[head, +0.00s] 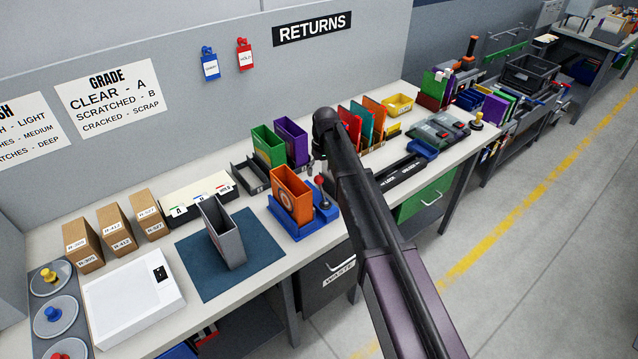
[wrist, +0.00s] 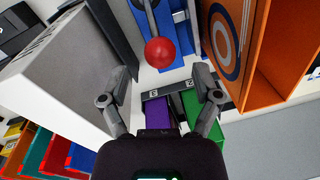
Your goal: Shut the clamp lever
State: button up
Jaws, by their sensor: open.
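The clamp lever has a red ball knob (head: 319,180) and stands up from the blue fixture (head: 325,211) on the bench. An orange box (head: 291,196) with a ring target sits in that fixture, left of the lever. My gripper (head: 318,166) is just above the knob, partly hidden by my arm. In the wrist view my open gripper (wrist: 158,60) has one finger on each side of the red knob (wrist: 159,52), with gaps showing. The grey lever rod (wrist: 151,18) runs up from the knob toward the blue base.
A grey open box (head: 222,232) stands on a dark blue mat (head: 196,268) to the left. Green (head: 268,146) and purple (head: 291,142) boxes stand in a dark rack behind the fixture. A white case (head: 130,300) and cardboard boxes (head: 115,228) are further left.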

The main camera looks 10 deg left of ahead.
aim_at(319, 176)
jog(key=shift+s+a+f+b, duration=0.1)
jog(key=shift+a+f+b, duration=0.05)
jog(key=shift+f+b, duration=1.35)
jog(key=shift+f, duration=0.2)
grip_shut()
